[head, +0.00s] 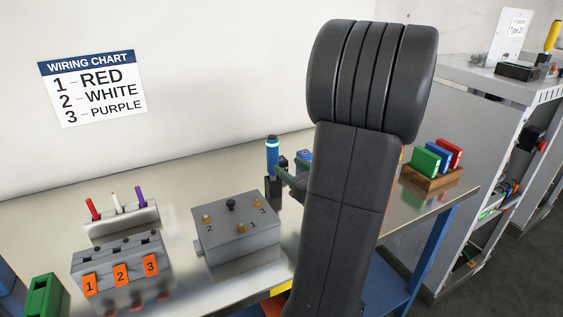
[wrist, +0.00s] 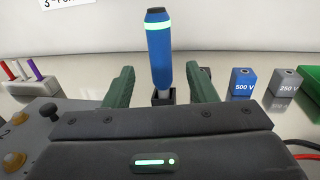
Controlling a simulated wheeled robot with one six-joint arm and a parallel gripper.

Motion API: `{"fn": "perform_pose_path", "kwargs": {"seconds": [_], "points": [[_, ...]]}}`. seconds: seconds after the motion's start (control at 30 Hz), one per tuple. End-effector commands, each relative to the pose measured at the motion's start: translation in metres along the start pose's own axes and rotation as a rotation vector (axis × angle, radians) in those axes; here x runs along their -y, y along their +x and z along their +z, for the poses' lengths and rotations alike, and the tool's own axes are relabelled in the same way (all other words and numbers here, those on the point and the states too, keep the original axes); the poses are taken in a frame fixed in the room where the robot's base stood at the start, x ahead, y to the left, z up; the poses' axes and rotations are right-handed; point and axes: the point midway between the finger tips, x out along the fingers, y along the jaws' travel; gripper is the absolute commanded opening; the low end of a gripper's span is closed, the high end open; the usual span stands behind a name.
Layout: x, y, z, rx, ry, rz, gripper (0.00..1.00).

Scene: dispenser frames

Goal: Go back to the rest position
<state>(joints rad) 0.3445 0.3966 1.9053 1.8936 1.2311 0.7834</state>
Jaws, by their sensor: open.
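My gripper (wrist: 162,78) is open, with its two green fingers apart in the wrist view. A blue tool (wrist: 160,52) with a glowing green band and dark cap stands upright in a small black holder (wrist: 157,97), seen between the fingers. I cannot tell whether the fingers touch it. In the head view, the blue tool (head: 272,157) stands in its holder (head: 273,187) on the metal bench. A green finger shows just right of it; my arm hides most of the gripper.
A grey box (head: 238,240) with numbered brass terminals and an orange-tagged block (head: 121,266) sit on the bench (head: 175,215). Red, white and purple pieces stand in a rack (head: 122,222). Blue 500 V (wrist: 242,84) and grey 250 V (wrist: 284,84) blocks stand right of the tool.

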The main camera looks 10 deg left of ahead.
Motion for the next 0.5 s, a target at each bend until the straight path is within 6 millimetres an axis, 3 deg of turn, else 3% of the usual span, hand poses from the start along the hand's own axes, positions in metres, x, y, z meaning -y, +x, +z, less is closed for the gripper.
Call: {"fn": "perform_pose_path", "kwargs": {"seconds": [0.2,0.5], "points": [[0.0001,-0.0137,0.0001,0.000,0.000,-0.001,0.52],[-0.0003,-0.0143,0.0001,0.000,0.000,0.000,0.52]]}}
